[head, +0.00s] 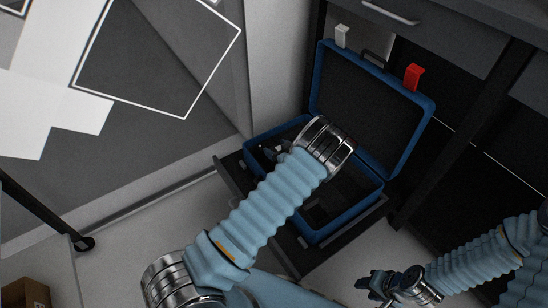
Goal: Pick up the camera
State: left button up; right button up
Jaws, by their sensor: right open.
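An open blue case (375,202) with a dark lining lies below the desk, its lid (428,128) standing up at the back. My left arm reaches across the case, and its silver wrist hides much of the inside. My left gripper (273,153) seems to be the small dark shape at the left part of the case; its fingers are not clear. I cannot make out a camera for certain; a dark blocky shape (318,211) shows in the front part of the case. My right gripper (366,284) is open and empty, low in the picture, to the right of the case and apart from it.
The case rests on a dark flat board (234,180). A desk with a drawer handle (390,13) and a dark leg (440,130) stands behind. A brown box (25,293) is at lower left.

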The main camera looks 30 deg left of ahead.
pick_arm(q)
grip_shut()
jog(key=shift+r, duration=0.1)
dwell(0.3)
